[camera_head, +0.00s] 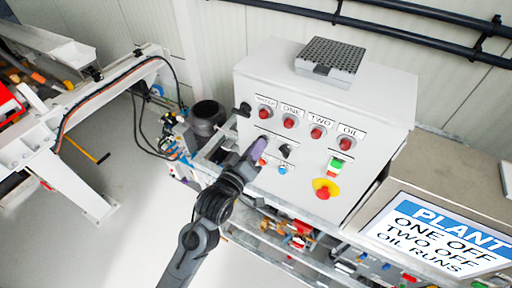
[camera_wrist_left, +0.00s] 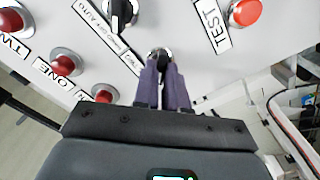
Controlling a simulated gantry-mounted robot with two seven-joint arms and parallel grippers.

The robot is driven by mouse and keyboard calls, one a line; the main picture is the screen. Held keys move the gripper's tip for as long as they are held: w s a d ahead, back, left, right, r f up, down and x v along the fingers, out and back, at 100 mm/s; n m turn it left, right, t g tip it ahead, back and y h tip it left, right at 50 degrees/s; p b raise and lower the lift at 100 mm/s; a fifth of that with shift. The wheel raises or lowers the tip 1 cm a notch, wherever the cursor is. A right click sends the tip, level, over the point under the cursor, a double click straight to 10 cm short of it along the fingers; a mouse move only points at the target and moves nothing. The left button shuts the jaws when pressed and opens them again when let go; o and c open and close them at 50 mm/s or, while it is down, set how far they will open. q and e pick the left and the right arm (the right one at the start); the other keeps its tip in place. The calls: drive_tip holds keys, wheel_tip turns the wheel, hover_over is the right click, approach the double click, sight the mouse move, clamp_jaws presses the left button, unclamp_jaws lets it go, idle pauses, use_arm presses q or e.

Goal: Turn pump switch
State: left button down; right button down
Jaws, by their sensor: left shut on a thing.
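The pump control panel (camera_head: 330,105) is a light grey box with labelled lamps and controls on its sloped face. My left gripper (camera_head: 258,150) reaches its lower left part from below. In the left wrist view, its purple fingers (camera_wrist_left: 163,82) are shut on a dark switch knob (camera_wrist_left: 160,57) with a silver collar. The fingers hide most of this knob, so its angle cannot be told. A second black switch (camera_head: 286,150) is to the right of the gripper; it also shows at the top of the left wrist view (camera_wrist_left: 122,12). My right gripper is not in view.
Red lamps (camera_head: 317,131) run along the panel above the gripper. A red button marked TEST (camera_wrist_left: 245,12), a blue button (camera_head: 283,170) and a yellow-based red stop button (camera_head: 325,188) are close by. A screen (camera_head: 440,235) reads ONE OFF, TWO OFF, OIL RUNS.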

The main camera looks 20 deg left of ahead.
use_arm(q)
drive_tip(key=c, duration=1.2)
unclamp_jaws()
drive_tip(key=shift+s+a+b, duration=0.25)
drive_tip(key=shift+s+b, duration=0.25)
drive_tip(key=shift+s, duration=1.3)
drive_tip(key=shift+s+a+b, duration=0.2)
drive_tip(key=shift+s+b, duration=0.35)
drive_tip(key=shift+s, duration=1.25)
drive_tip(key=shift+s+a+b, duration=0.25)
drive_tip(key=shift+s+b, duration=0.25)
drive_tip(key=shift+s, duration=1.3)
